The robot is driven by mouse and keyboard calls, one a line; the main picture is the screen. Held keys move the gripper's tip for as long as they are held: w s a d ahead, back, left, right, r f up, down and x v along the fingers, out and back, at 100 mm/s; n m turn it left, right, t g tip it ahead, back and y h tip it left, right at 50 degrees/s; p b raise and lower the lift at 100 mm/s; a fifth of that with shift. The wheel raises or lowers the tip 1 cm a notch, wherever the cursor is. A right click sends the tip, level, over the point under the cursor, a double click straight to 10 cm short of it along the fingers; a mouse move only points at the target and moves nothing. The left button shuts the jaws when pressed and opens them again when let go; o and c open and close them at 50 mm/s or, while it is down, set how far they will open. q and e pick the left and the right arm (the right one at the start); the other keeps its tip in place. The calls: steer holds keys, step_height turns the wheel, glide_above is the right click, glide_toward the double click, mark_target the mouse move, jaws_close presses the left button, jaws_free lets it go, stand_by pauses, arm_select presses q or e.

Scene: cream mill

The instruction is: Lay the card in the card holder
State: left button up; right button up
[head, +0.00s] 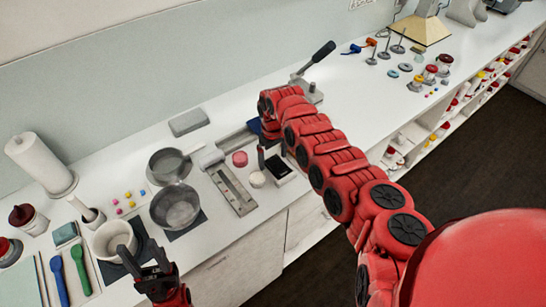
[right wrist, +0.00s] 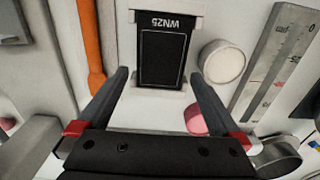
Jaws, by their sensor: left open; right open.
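In the right wrist view a dark rectangular card (right wrist: 162,60) with upside-down lettering at its far end lies against a pale card holder (right wrist: 198,22). They also show as a small black-and-white block in the head view (head: 280,168). I cannot tell how fully the card is seated. My right gripper (head: 271,153) is open above it, its two fingers (right wrist: 158,78) apart on either side of the card, with nothing visibly gripped. My right arm hides part of the area behind. My left gripper (head: 145,260) is open and empty at the bottom left, near the white mug.
A round white-topped jar (right wrist: 222,61), a steel ruler plate (head: 233,190) and a pink disc (head: 240,159) stand close beside the holder. Two metal pans (head: 175,205) and a white mug (head: 113,240) are to the left. A black-handled lever press (head: 318,55) stands behind my right arm.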

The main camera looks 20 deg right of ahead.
steer(key=shift+r, duration=0.1)
steer(key=shift+w+r, duration=0.1)
steer(key=shift+r, duration=0.2)
step_height(320, 180, up, 17)
steer(key=b, duration=0.5)
steer(key=shift+f, duration=0.2)
